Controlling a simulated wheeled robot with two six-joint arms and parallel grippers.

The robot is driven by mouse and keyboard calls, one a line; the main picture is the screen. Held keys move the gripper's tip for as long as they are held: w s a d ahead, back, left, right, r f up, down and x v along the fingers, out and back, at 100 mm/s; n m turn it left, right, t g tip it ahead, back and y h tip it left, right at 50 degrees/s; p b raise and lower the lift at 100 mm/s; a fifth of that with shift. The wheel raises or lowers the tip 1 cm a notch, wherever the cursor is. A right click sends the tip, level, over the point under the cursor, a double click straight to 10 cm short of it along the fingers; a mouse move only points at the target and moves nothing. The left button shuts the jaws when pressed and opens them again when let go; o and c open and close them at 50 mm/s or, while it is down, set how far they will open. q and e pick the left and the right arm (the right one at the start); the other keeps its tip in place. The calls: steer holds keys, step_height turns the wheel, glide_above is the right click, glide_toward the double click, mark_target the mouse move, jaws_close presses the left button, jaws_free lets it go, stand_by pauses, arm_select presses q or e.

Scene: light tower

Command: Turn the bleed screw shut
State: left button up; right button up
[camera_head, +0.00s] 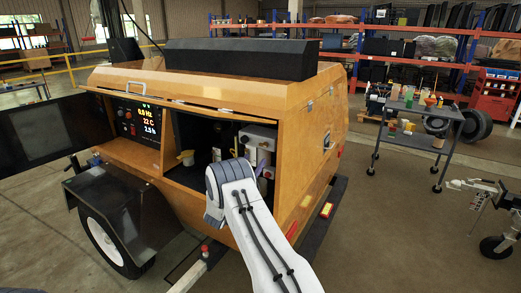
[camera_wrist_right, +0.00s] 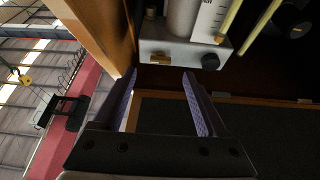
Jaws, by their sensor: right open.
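In the right wrist view my right gripper (camera_wrist_right: 160,75) is open and empty, its two purple-padded fingers apart. Just beyond the fingertips is a pale block (camera_wrist_right: 178,50) with a black knob (camera_wrist_right: 210,62) and a small brass-coloured fitting (camera_wrist_right: 219,39) on it. I cannot tell which of these is the bleed screw. The fingers appear apart from both. In the head view a white unit (camera_head: 259,137) sits inside the open compartment of the orange trailer (camera_head: 210,88). My left gripper is not in view.
The orange compartment edge (camera_wrist_right: 108,35) runs close beside the fingers in the wrist view. A grey cart (camera_head: 415,135) stands right, with free floor between.

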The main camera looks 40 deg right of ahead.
mark_target(263, 147)
steer(key=p+x, duration=0.1)
steer(key=x, duration=0.5)
steer(key=shift+w+d, duration=0.15)
steer(key=shift+d, duration=0.05)
steer(key=shift+c, duration=0.3)
jaws_close()
